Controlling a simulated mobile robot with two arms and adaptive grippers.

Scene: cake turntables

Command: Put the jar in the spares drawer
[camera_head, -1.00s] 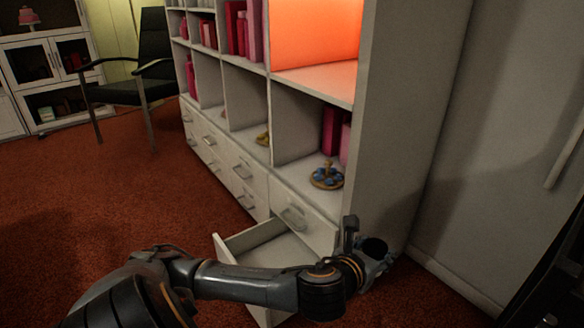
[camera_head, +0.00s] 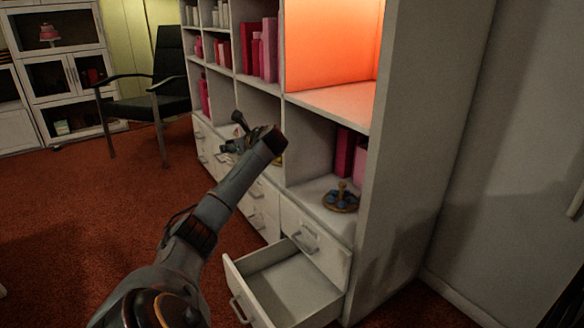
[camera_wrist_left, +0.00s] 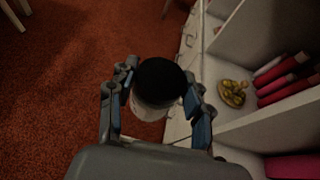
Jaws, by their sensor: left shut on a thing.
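My left gripper (camera_head: 235,146) is in front of the shelf unit, left of and above the open drawer (camera_head: 284,277). In the left wrist view its two fingers (camera_wrist_left: 158,108) are shut around a jar (camera_wrist_left: 152,108) with a black round lid and a pale body. The jar cannot be clearly made out in the head view. The open drawer is at the bottom right end of the unit, and its visible inside looks empty. No label shows on it. My right gripper is not in view.
The white shelf unit (camera_head: 425,130) has shut drawers along its lower part. A round tray with blue pieces (camera_head: 340,198) stands on the shelf above the drawers. A dish with yellow items (camera_wrist_left: 233,92) sits in another compartment. A black chair (camera_head: 160,95) stands behind on open red carpet.

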